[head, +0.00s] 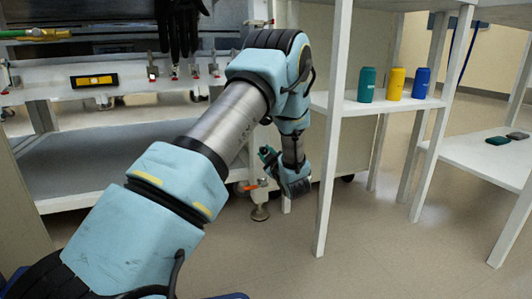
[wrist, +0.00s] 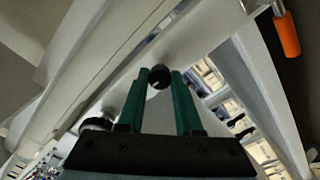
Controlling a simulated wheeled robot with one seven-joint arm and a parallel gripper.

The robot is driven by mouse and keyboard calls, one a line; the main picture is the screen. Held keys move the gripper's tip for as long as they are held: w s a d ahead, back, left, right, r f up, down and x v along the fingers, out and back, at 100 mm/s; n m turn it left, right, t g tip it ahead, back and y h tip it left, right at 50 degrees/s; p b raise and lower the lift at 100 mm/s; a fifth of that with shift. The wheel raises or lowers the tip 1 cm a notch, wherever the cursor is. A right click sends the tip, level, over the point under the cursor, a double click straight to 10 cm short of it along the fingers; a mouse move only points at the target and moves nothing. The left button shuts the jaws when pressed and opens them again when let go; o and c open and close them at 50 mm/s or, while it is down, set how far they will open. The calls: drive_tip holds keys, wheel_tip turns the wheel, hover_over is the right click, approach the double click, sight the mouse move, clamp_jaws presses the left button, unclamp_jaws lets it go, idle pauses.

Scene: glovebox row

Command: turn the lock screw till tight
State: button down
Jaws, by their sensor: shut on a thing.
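In the wrist view my gripper (wrist: 158,85) has its two green fingers on either side of a small round black knob (wrist: 159,76), apparently the lock screw. The fingertips are shut on the knob, which sits by a pale frame beam. In the head view my gripper (head: 268,157) is low beside the bench's right-hand leg, and the knob cannot be made out there. An orange-ended handle (wrist: 286,35) is at the upper right of the wrist view, clear of the fingers. It also shows in the head view (head: 255,187), just below my gripper.
A levelling foot (head: 260,213) stands on the floor below. A white shelf (head: 345,108) to the right carries teal, yellow and blue bottles. Floor at lower right is clear.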

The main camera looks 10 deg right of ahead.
drive_tip(key=m+p, duration=0.2)
drive_tip(key=p, duration=0.1)
drive_tip(key=m+p, duration=0.1)
drive_tip(key=shift+r+m+p, duration=0.25)
drive_tip(key=shift+m+p, duration=0.15)
drive_tip(key=m+p, duration=0.4)
drive_tip(key=shift+f+m, duration=0.1)
drive_tip(key=shift+m, duration=0.2)
drive_tip(key=m+p, duration=0.3)
drive_tip(key=m, duration=0.1)
drive_tip(key=shift+m+p, duration=0.3)
drive_tip(key=shift+p, duration=0.05)
drive_tip(key=m+p, duration=0.2)
drive_tip(key=m, duration=0.2)
drive_tip(key=shift+f, duration=0.1)
drive_tip(key=m+p, duration=0.1)
drive_tip(key=m, duration=0.8)
drive_tip(key=shift+f+m, duration=0.1)
drive_tip(key=shift+m, duration=0.2)
drive_tip(key=m, duration=0.8)
drive_tip(key=shift+m, duration=0.5)
